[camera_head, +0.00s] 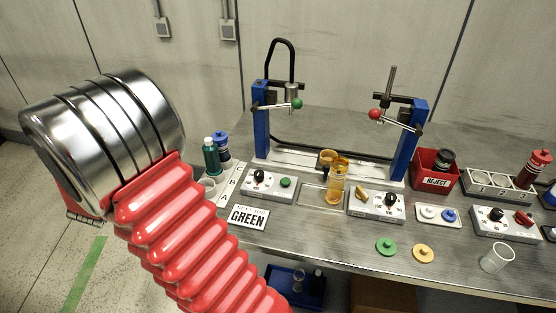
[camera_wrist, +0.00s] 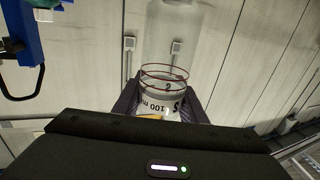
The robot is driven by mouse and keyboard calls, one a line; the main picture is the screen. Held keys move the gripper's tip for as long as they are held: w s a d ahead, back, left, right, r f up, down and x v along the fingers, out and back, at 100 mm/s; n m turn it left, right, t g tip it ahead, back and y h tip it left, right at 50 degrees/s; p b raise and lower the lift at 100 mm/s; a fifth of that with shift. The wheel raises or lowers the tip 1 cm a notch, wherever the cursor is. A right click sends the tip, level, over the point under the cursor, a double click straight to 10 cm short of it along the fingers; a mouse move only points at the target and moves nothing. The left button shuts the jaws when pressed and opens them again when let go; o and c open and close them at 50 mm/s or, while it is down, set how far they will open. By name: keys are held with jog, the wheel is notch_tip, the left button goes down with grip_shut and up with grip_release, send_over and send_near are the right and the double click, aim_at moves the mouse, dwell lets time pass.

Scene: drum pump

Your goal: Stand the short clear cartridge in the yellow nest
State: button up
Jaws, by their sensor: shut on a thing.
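In the wrist view my gripper (camera_wrist: 158,103) is shut on a clear cartridge (camera_wrist: 168,45). The cartridge has dark red rings and a white band with upside-down print reading "100 m" and more. Its far end runs toward the top of the picture, and its near end is hidden behind my gripper body. My gripper and the cartridge do not show in the head view. A flat yellow round piece (camera_head: 423,254), which looks like the yellow nest, lies empty near the bench's front edge. A similar green one (camera_head: 386,246) lies left of it.
A clear cup (camera_head: 497,258) stands at the bench's right front. An amber cylinder (camera_head: 337,184) stands between two white control boxes. Behind are blue posts (camera_head: 261,120) with levers. A red REJECT bin (camera_head: 434,170) and bottles (camera_head: 211,156) stand at the sides. Bare bench surrounds the round pieces.

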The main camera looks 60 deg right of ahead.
jog(key=s+d+m+g+h, duration=0.2)
jog(key=s+d+m+g, duration=0.65)
jog(key=g, duration=0.35)
jog(key=s+f+m+g+y, duration=0.3)
jog(key=s+m+g, duration=0.3)
jog(key=s+g, duration=0.3)
jog(key=shift+g+y, duration=0.4)
jog(key=shift+y, duration=0.3)
jog(key=shift+s+d+m, duration=0.15)
jog(key=shift+m, duration=0.1)
jog(key=f+x, duration=0.2)
jog(key=x, duration=2)
jog(key=f+x, duration=0.1)
jog(key=x, duration=2.1)
jog(key=shift+d+f, duration=0.4)
jog(key=shift+d, duration=0.1)
jog(key=shift+s, duration=0.1)
